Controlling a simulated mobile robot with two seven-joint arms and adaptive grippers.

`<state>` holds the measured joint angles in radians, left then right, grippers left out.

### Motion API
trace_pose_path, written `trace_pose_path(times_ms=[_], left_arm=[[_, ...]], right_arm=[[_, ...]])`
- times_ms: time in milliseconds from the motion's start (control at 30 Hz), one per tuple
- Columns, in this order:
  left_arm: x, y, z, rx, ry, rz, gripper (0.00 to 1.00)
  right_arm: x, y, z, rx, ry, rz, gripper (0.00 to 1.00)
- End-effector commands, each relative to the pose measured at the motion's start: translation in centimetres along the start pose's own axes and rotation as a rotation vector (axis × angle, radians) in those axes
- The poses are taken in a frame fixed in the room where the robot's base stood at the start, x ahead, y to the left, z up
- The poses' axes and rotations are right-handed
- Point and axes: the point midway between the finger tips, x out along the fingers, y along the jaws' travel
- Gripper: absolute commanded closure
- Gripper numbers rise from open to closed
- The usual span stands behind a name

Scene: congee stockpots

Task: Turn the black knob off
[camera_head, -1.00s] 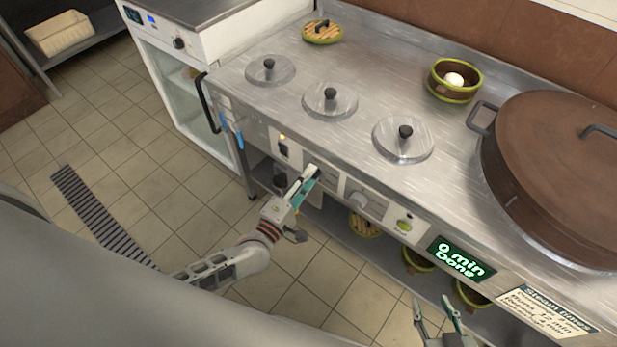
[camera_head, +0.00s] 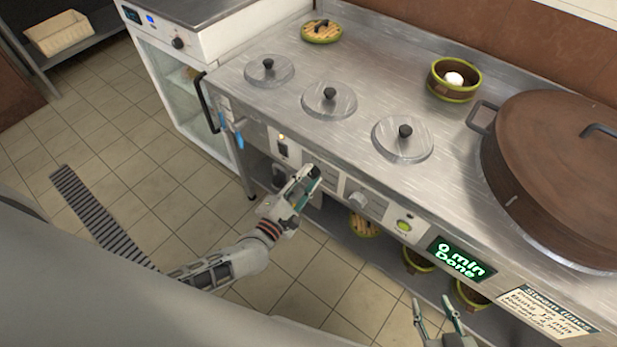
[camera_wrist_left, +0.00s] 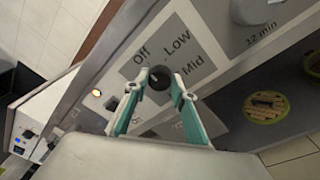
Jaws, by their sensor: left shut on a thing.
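The black knob (camera_wrist_left: 158,77) is on the stove's front panel in the left wrist view, beside the printed words Off, Low and Mid. My left gripper (camera_wrist_left: 158,80) has its two teal fingers on either side of the knob, shut on it. In the head view my left gripper (camera_head: 312,172) is at the front panel and largely covers the knob. Which way the knob points cannot be told. My right gripper (camera_head: 433,304) is open and empty at the bottom of the head view, apart from the panel.
A grey knob (camera_head: 359,201) and a green button (camera_head: 404,225) sit further right on the panel. A small lit lamp (camera_wrist_left: 97,93) is on the other side. The display (camera_head: 460,259) reads "0 min Done". Lidded pots and a large brown lid (camera_head: 560,170) cover the stovetop.

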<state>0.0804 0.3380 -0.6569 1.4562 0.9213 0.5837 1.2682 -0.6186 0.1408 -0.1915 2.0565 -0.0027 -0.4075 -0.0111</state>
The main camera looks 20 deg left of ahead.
Motion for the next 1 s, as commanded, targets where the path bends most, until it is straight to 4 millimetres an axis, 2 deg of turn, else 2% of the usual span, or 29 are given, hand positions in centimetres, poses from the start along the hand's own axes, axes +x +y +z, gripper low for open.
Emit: trace_pose_path(times_ms=[333,367,400,433,800,867,1000], left_arm=[[0.0,-0.1,0.0,-0.006,0.001,-0.001,0.96],[0.0,-0.1,0.0,-0.006,0.001,-0.001,0.72],[0.0,-0.1,0.0,-0.005,0.001,-0.001,0.62],[0.0,-0.1,0.0,-0.005,0.001,-0.001,0.58],[-0.2,0.0,0.0,-0.004,0.000,-0.001,0.58],[-0.6,-0.1,0.0,-0.003,0.000,-0.001,0.58],[-2.7,-0.1,0.0,-0.003,0.001,-0.003,0.58]], right_arm=[[0.0,0.0,0.1,0.000,-0.001,0.001,0.60],[0.0,0.0,0.1,0.000,-0.001,0.000,0.60],[0.0,0.0,0.1,0.000,-0.001,0.000,0.60],[0.0,0.0,0.1,0.000,-0.002,0.000,0.60],[0.1,0.1,0.1,-0.003,0.000,-0.001,0.60],[0.1,0.1,0.1,-0.003,0.000,-0.001,0.60],[0.1,0.1,0.1,-0.002,0.000,0.000,0.60]])
